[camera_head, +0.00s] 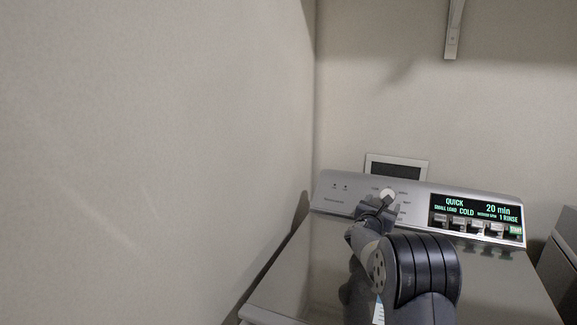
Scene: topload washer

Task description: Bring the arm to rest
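The topload washer (315,265) stands in the right half of the view with its shiny lid down. Its control panel (345,190) runs along the back, with a lit display reading QUICK, 20 min, COLD, 1 RINSE. A round white-silver knob (388,193) sits on the panel. My arm reaches in from the bottom, over the lid. My gripper (380,204) is at the panel, just below the knob and in front of it. The fingers are small and dark here; I cannot tell whether they touch the knob or are open.
A row of buttons (475,228) lies below the display. A plain wall (150,150) fills the left side. A framed wall box (397,168) is behind the panel, and a shelf bracket (453,30) hangs above. A grey appliance (565,245) stands at the right edge.

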